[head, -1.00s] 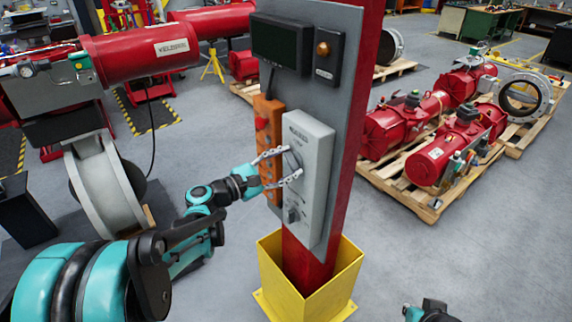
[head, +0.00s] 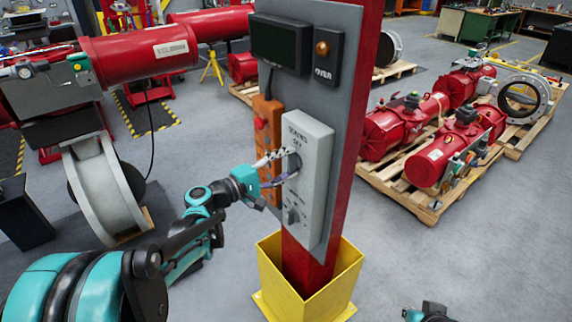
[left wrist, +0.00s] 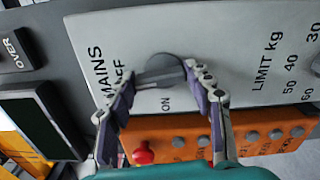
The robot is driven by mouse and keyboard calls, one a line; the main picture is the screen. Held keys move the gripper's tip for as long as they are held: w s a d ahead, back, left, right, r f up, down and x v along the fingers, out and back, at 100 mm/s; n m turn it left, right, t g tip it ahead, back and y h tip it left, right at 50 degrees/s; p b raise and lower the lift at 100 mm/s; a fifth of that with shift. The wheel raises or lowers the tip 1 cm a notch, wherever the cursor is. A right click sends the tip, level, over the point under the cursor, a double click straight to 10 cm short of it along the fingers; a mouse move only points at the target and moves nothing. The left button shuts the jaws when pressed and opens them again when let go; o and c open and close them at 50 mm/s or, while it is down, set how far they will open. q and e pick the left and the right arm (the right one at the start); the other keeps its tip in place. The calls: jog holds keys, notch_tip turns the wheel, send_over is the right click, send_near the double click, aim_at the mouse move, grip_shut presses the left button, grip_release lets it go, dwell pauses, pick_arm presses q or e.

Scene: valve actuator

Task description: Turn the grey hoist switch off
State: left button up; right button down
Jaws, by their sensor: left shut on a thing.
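The grey switch box (head: 306,180) is fixed to the grey panel on the red post. Its upper round switch (left wrist: 166,68) has a bar handle and sits among the labels MAINS, OFF and ON in the left wrist view. The bar lies nearly level there, its left end toward the OFF label. My left gripper (head: 278,170) is at this switch from the left, its two fingers closed on the handle; the fingers also show in the left wrist view (left wrist: 168,88). In the head view the fingers partly hide the switch.
A lower knob (head: 292,216) sits on the same box. An orange button pendant (head: 268,128) hangs close left of it. A dark display (head: 281,42) and an OVER lamp box (head: 326,55) are above. A yellow guard (head: 312,303) surrounds the post's foot.

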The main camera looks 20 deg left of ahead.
pick_arm(q)
jog(key=shift+m, duration=0.4)
jog(key=o, duration=1.1)
jog(key=shift+o, duration=0.2)
jog(key=v, duration=1.2)
